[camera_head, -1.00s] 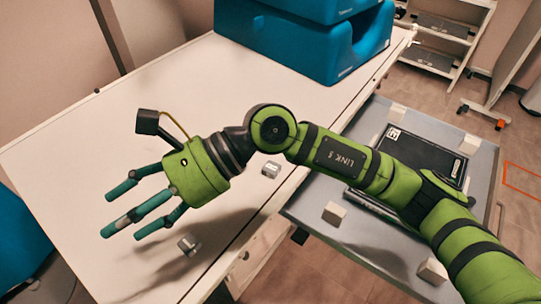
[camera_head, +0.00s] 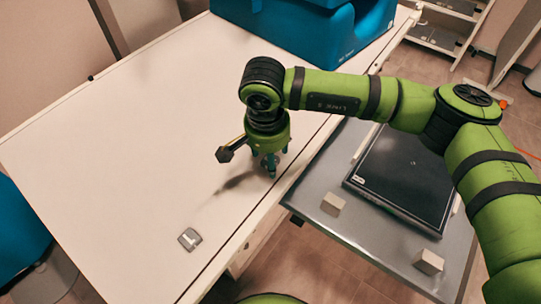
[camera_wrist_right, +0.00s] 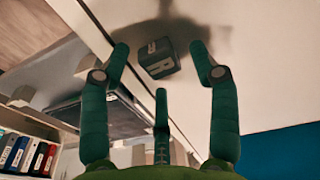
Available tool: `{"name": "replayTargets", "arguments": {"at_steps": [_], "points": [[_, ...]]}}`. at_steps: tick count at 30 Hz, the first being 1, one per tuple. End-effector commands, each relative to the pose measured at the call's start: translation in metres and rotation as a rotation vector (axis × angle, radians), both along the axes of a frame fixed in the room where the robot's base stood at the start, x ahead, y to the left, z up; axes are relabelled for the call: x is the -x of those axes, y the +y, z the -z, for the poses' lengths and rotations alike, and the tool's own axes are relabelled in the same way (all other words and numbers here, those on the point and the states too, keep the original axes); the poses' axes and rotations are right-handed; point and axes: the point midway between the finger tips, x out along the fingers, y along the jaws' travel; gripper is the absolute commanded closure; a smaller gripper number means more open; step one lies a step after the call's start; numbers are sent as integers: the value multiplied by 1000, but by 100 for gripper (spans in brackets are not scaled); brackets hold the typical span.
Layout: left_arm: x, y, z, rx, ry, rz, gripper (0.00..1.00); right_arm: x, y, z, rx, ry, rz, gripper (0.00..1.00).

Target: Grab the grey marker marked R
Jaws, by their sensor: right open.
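A small grey marker (camera_wrist_right: 158,58) lies on the white table top between my right gripper's fingers in the right wrist view. Its pale letter is too blurred to read. In the head view the fingers hide this marker. My right gripper (camera_head: 268,165) points down close above the table near its right edge. Its three fingers are spread open around the marker, with a gap on each side, and hold nothing. A second grey marker (camera_head: 190,239), with a letter that looks like L, lies nearer the front of the table. My left gripper is not in view.
The white table (camera_head: 110,160) is clear on its left. A blue padded block (camera_head: 290,40) stands at its back. To the right, a grey cart (camera_head: 330,185) carries a black flat panel (camera_head: 405,180) and small pale blocks (camera_head: 333,204).

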Motion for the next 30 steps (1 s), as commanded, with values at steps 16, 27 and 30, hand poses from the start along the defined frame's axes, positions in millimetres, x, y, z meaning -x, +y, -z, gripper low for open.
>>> {"name": "replayTargets", "arguments": {"at_steps": [16,27,30], "points": [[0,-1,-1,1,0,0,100,0,0,7,-1,0,-1,98],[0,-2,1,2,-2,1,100,-1,1,2,-3,-1,-1,100],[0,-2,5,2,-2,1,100,-1,1,-6,-4,-4,-1,100]]}}
